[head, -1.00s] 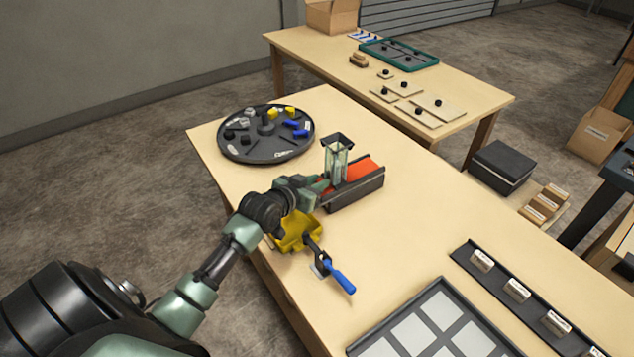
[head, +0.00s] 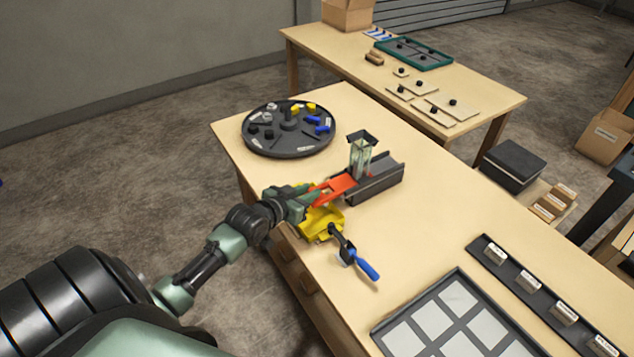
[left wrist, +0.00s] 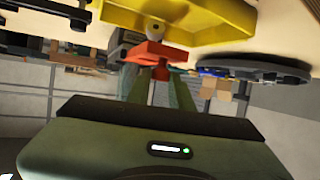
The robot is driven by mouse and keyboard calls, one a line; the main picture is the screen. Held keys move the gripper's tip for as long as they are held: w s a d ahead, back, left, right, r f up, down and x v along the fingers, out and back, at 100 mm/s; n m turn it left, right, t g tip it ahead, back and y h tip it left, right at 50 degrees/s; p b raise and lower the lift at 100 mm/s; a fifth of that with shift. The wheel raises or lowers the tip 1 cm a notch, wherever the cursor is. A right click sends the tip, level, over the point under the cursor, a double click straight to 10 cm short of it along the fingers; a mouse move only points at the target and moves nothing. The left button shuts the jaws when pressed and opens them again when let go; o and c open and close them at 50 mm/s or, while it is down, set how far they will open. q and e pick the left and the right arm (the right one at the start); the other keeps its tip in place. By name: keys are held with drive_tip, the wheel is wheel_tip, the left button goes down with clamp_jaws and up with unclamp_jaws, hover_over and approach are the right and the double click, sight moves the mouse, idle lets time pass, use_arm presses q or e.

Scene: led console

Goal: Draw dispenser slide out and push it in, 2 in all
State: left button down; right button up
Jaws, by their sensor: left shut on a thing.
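My left gripper (head: 312,196) is shut on the slide's outer end. In the left wrist view the orange slide (left wrist: 152,55) shows between the green fingers (left wrist: 160,82). A yellow tray (head: 322,222) sits just below the gripper; it also shows in the left wrist view (left wrist: 190,18). My right gripper is not in view.
A grey-panelled tray (head: 410,312) and a dark card rack (head: 540,290) occupy the right front.

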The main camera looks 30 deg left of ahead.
use_arm(q)
drive_tip(key=shift+f, duration=0.15)
drive_tip(key=c, duration=1.3)
unclamp_jaws()
drive_tip(key=shift+a, duration=0.15)
drive_tip(key=shift+o, duration=0.2)
drive_tip(key=b+v, duration=0.1)
drive_tip(key=v, duration=0.7)
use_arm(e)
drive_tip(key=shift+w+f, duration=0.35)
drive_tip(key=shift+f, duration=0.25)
